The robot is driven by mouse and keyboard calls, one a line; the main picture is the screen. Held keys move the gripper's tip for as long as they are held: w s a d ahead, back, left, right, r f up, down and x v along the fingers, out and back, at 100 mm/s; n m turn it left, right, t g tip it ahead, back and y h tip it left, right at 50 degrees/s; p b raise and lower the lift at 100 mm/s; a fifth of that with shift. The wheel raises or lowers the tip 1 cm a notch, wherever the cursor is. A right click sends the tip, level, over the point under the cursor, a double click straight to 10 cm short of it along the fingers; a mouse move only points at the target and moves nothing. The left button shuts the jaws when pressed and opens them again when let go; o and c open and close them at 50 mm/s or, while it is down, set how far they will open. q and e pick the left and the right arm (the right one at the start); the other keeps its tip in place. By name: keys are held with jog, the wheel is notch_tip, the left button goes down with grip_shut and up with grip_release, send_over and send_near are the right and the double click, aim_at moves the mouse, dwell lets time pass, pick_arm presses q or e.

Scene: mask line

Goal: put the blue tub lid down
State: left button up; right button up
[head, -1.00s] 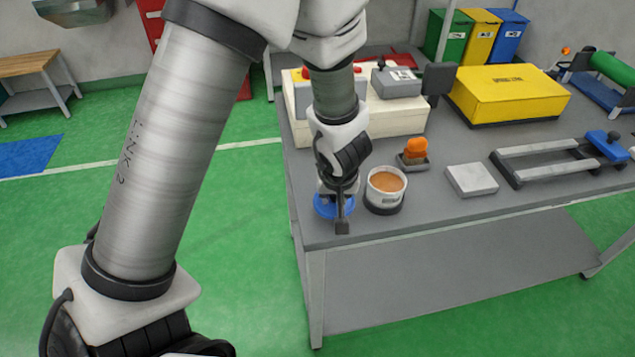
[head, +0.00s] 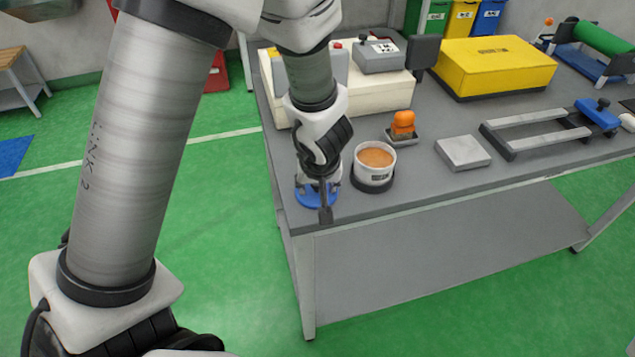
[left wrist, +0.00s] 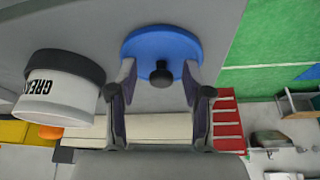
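The blue tub lid (head: 311,201) lies flat, seemingly on the grey table, near its left front corner. In the left wrist view the lid (left wrist: 160,45) shows as a blue disc with a black knob (left wrist: 161,75). My left gripper (head: 322,190) points down over the lid. In the wrist view its fingers (left wrist: 159,82) stand apart on either side of the knob, with gaps between. The white grease tub (head: 374,171) stands uncovered just right of the lid, with orange-brown content. It also shows in the left wrist view (left wrist: 58,88). My right gripper is out of view.
The table (head: 420,193) has its front and left edges close to the lid. An orange-topped piece (head: 403,124), a light square block (head: 463,152) and a grey frame (head: 535,135) stand to the right. A cream machine (head: 395,97) and yellow box (head: 493,65) stand behind.

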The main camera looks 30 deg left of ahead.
pick_arm(q)
jog(key=shift+r, duration=0.1)
jog(key=shift+r+p, duration=0.35)
jog(key=shift+p, duration=0.05)
jog(key=p+v, duration=0.9)
jog(key=v, duration=0.2)
jog(key=shift+s+r, duration=0.15)
jog(key=shift+s, duration=0.05)
jog(key=shift+d, duration=0.1)
